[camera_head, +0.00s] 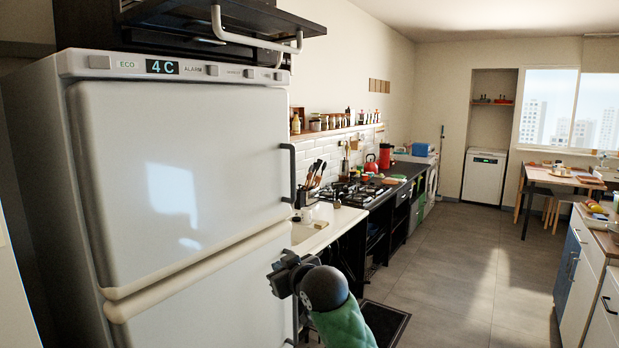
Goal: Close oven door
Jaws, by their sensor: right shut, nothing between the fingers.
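A black oven (95,28) sits on top of the white fridge, cut off by the top edge of the picture. Its dark door (262,18) juts out to the right, open and roughly level. A pale bar handle (258,42) hangs below the door. My right gripper (277,277) is low in the picture, in front of the fridge's right edge and well below the oven door. It is shut and empty, apart from the door and handle. My left gripper is out of view.
The white fridge (180,180) fills the left side, with a dark handle (287,172) on its right edge. A counter with a gas hob (352,192) runs along the wall behind. A dark mat (385,322) lies on the floor. The tiled floor (450,260) to the right is clear.

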